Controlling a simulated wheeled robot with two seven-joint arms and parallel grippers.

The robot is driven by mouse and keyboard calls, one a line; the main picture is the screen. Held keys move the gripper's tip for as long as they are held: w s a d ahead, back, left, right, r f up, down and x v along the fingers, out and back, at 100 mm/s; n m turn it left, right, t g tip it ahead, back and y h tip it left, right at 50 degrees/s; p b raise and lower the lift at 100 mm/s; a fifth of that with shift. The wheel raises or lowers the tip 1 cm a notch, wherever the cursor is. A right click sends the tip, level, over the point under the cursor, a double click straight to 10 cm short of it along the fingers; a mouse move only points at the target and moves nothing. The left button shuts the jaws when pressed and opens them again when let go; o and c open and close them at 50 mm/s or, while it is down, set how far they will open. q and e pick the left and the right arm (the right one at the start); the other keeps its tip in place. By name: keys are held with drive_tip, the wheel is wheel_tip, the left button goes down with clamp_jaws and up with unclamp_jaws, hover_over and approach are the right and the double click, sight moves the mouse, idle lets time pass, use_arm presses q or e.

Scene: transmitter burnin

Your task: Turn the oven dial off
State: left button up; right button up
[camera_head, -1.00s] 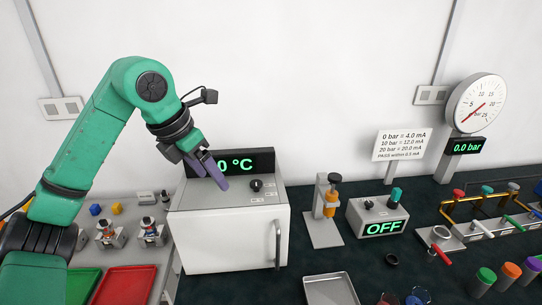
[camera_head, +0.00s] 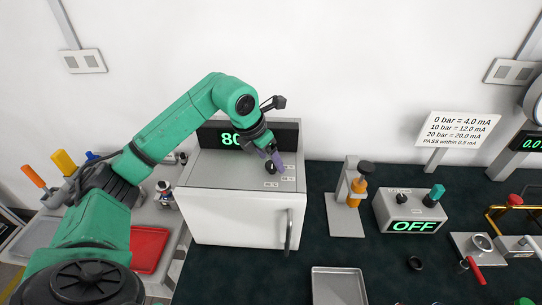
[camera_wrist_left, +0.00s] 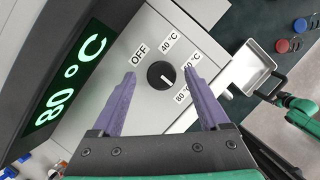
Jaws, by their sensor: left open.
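The white oven (camera_head: 232,215) stands on the bench with its door shut and a green "80" on its display (camera_head: 230,139). The black oven dial (camera_wrist_left: 160,74) sits on the oven top among labels OFF, 40 °C, 60 °C and 80 °C; its white pointer mark faces the lower right, toward the 80 °C side. In the head view the dial (camera_head: 270,168) is partly covered by my gripper. My left gripper (camera_wrist_left: 162,78) is open, its purple fingers on either side of the dial in the wrist view; contact cannot be told. My right gripper is not in view.
An orange-handled pump (camera_head: 357,187) and a grey box reading OFF (camera_head: 412,208) stand right of the oven. A metal tray (camera_head: 338,287) lies in front. A red tray (camera_head: 149,249) is at left. Dark bench between oven and pump is clear.

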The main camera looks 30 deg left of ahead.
use_arm(q)
drive_tip(key=shift+d+f, duration=0.1)
drive_tip(key=shift+f, duration=0.25)
drive_tip(key=shift+s, duration=0.15)
clamp_jaws()
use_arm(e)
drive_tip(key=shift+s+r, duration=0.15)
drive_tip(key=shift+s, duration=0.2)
